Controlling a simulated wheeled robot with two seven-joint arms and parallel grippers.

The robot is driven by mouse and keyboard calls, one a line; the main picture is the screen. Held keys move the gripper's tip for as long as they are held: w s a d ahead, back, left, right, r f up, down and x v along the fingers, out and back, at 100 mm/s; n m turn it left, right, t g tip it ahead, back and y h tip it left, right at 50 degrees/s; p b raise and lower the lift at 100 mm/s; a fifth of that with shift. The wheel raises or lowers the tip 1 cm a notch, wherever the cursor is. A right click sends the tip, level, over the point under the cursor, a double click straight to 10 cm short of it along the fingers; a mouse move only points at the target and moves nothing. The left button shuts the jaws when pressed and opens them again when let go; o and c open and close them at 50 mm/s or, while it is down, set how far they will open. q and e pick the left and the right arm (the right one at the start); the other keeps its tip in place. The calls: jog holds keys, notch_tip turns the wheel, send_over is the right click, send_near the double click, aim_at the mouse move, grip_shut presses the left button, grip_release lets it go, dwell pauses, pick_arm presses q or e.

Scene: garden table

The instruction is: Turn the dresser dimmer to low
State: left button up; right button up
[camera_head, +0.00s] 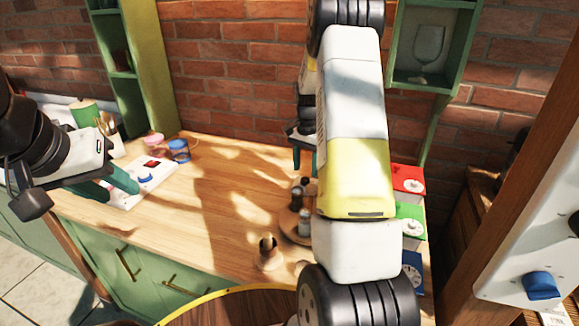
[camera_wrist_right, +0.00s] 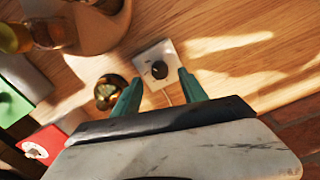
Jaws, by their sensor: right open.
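A white square plate with a round black knob (camera_wrist_right: 159,69), which looks like the dimmer, lies on the wooden top in the right wrist view. A thin pale cord runs from it. The knob's setting cannot be read. My right gripper (camera_wrist_right: 165,95) is open, its teal fingers on either side of the plate's near part, with nothing between them touching. In the head view my right gripper (camera_head: 304,158) is partly hidden by my arm, and the dimmer is hidden. My left gripper (camera_head: 112,187) is open over a white panel with a blue knob (camera_head: 145,179) at the left.
A round brass-coloured object (camera_wrist_right: 109,91) stands close beside the right gripper's finger. Red (camera_head: 408,180) and green (camera_head: 410,220) boxes with white dials line the right edge. Small bottles (camera_head: 304,222) stand on a round board. The counter's middle (camera_head: 215,205) is clear.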

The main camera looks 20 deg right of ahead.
aim_at(305, 178)
jog(key=shift+f, duration=1.9)
grip_shut()
